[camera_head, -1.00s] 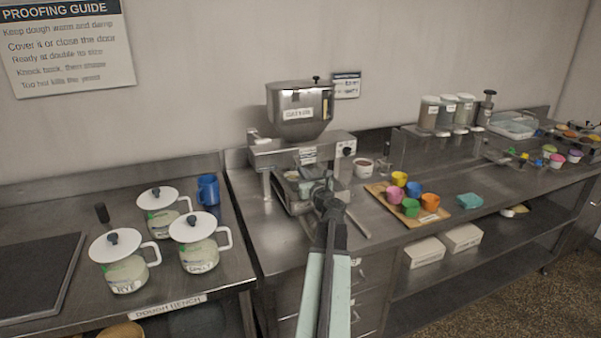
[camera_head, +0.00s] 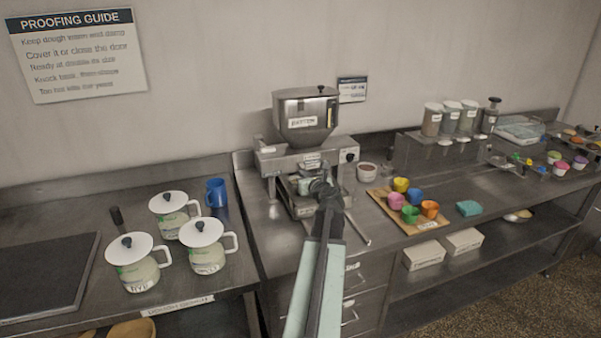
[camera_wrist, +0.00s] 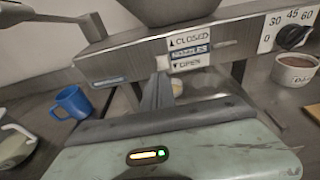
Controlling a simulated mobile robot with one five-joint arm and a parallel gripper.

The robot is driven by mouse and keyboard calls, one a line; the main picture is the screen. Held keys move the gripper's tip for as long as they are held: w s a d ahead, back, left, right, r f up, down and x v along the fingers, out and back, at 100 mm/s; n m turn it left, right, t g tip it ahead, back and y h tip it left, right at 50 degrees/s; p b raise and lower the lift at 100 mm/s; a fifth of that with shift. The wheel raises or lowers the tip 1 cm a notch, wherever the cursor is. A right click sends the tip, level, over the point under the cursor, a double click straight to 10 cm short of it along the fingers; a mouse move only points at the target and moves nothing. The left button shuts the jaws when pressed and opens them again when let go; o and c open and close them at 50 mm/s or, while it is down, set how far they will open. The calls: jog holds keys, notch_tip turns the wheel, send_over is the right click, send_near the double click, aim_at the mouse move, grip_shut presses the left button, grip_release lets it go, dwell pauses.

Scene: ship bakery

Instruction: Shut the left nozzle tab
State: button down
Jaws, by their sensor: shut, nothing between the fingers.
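The steel batter depositor (camera_head: 306,108) stands against the wall, with a labelled hopper over a crossbar. In the wrist view its front bar (camera_wrist: 120,62) carries a nozzle sign (camera_wrist: 189,52) marked CLOSED with an up arrow and OPEN with a down arrow. A small pale piece (camera_wrist: 163,62) shows just left of the sign's lower part; I cannot tell whether it is the left nozzle tab. My gripper (camera_wrist: 158,80) is shut and empty, just below the bar and left of the sign. In the head view my gripper (camera_head: 322,182) covers part of the nozzle area. Contact cannot be told.
A dial (camera_wrist: 291,37) is on the bar's right end. A brown-filled tub (camera_head: 367,172) stands right of the depositor, near a board (camera_head: 428,226) of coloured cups. Lidded jugs (camera_head: 205,257) and a blue mug (camera_head: 216,192) stand left. Counter right of the board is partly clear.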

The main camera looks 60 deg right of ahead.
jog(key=shift+s+d+r+p, duration=0.1)
jog(key=shift+s+r+p, duration=0.2)
jog(key=shift+s+r, duration=0.1)
jog(key=s+a+r+p, duration=0.5)
jog(key=r+p, duration=0.1)
jog(key=shift+s+r+p, duration=0.15)
jog(key=shift+r+p, duration=0.25)
jog(key=shift+a, duration=0.1)
